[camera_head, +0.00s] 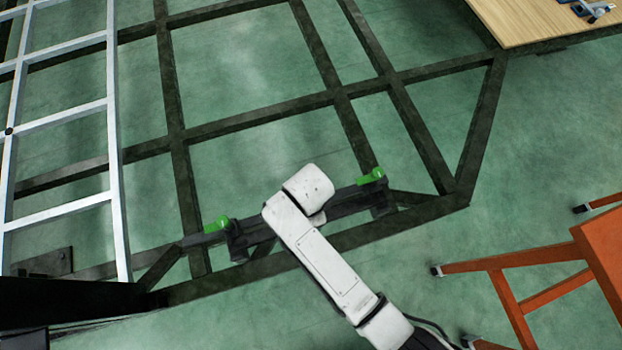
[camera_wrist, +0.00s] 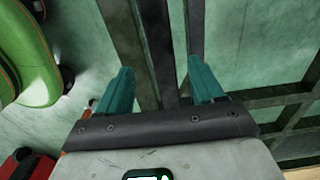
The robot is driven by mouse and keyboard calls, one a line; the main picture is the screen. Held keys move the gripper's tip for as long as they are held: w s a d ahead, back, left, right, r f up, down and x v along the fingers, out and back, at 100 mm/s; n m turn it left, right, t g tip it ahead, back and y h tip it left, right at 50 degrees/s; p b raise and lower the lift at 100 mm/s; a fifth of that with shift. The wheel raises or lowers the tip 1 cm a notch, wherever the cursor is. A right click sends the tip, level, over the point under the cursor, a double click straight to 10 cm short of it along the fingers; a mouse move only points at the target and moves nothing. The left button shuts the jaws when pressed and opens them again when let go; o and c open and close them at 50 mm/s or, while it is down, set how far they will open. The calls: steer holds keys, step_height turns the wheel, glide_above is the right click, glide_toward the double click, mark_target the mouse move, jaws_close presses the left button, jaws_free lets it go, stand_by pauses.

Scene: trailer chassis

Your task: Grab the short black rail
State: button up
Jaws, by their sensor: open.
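A short black rail (camera_head: 345,200) lies across the near side of the dark chassis frame in the head view. A green clamp-like piece (camera_head: 371,176) sits at its right end and another green piece (camera_head: 216,224) at its left end. My white arm reaches over the rail and hides its middle. My gripper is hidden under the arm in the head view. In the wrist view my gripper (camera_wrist: 158,68) is open, its two teal fingers apart. Dark bars (camera_wrist: 150,40) run lengthwise between and beyond the fingers; I cannot tell which one is the short rail.
The dark chassis frame (camera_head: 180,130) spans the green floor. A white ladder (camera_head: 115,130) lies at the left. An orange stand (camera_head: 520,265) is at the right, and a wooden tabletop (camera_head: 540,18) at the top right. A large green object (camera_wrist: 38,75) fills the wrist view's left side.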

steer(key=shift+w+a+f+b, duration=0.1)
steer(key=shift+f+b, duration=0.8)
steer(key=shift+f, duration=2.6)
steer(key=shift+c, duration=0.2)
jaws_close()
steer(key=shift+r, duration=0.1)
